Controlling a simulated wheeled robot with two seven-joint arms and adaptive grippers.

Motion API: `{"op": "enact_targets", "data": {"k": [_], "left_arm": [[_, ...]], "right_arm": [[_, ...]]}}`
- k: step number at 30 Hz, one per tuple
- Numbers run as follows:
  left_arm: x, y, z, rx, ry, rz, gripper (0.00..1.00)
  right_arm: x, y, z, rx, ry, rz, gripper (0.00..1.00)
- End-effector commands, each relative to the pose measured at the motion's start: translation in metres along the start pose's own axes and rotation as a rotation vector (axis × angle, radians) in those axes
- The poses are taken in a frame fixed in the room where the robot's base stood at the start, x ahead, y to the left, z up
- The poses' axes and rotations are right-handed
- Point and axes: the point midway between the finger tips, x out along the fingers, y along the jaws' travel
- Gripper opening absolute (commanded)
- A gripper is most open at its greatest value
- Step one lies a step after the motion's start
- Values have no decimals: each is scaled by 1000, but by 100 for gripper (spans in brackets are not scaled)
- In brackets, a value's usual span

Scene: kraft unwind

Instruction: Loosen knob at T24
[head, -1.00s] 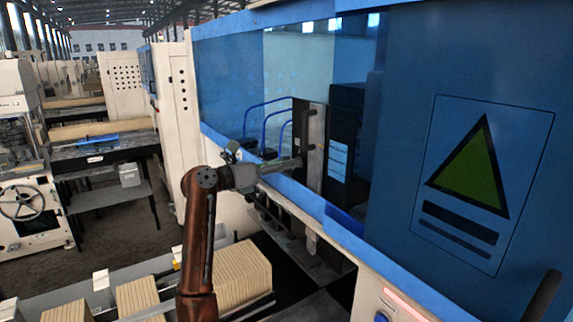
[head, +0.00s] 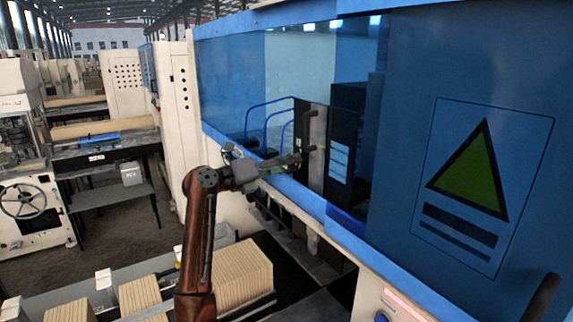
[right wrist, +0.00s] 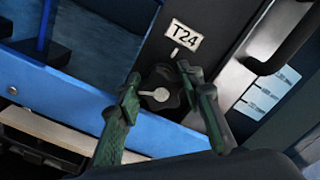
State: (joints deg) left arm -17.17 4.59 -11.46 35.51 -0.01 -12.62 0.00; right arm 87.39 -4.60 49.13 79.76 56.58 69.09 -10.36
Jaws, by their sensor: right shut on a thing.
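The T24 knob (right wrist: 158,92) is a dark round knob with a pale pointer line, below the white T24 label (right wrist: 183,39) in the right wrist view. A short white tick sits on the dark panel between label and knob. The pointer lies across the picture and is not lined up with the tick. My right gripper (right wrist: 158,73) has its green fingers on either side of the knob, shut on it. In the head view my right gripper (head: 289,162) reaches to the dark panel at the machine's opening; the knob is too small to make out there. My left gripper is not in view.
A vertical handle (head: 309,130) stands close by on the machine. The blue frame edge (head: 300,193) runs just below my gripper. Blue bent tubes (head: 268,115) stand behind it. Stacked tan boards (head: 242,267) lie lower down, near my arm.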

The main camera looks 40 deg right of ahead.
Motion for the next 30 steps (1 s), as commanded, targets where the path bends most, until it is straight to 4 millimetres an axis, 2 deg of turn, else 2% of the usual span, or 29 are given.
{"op": "enact_targets", "data": {"k": [8, 9, 12, 23, 26, 30], "left_arm": [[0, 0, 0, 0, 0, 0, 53], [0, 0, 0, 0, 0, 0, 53], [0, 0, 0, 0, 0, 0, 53], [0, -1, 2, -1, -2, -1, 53], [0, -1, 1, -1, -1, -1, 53], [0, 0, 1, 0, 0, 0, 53]], "right_arm": [[1, -4, 3, 4, -6, -5, 10], [1, -4, 3, 4, -6, -5, 37], [1, -3, 2, 3, -5, -5, 43], [-6, -1, 1, 1, -4, -1, 43], [-18, 0, 1, 0, -4, -1, 43], [-47, 0, 2, 1, -5, 0, 43]]}}
